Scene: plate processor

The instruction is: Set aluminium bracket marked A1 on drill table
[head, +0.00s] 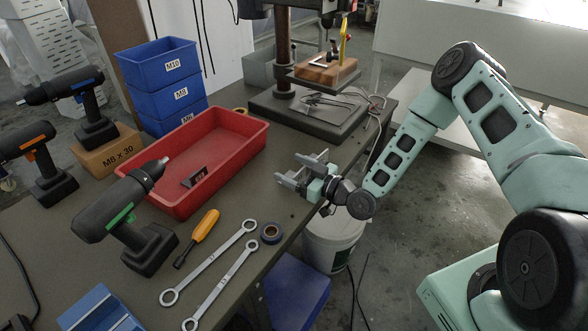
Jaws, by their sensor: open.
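The drill table (358,72) belongs to the drill press at the back of the bench. A brown wooden block (325,70) sits on it, with a pale angular piece and a yellow-handled clamp on top. My gripper (287,168) is open and empty over the right edge of the bench, to the right of the red tray and apart from it. Its fingers point left.
The bench between tray and gripper is clear.

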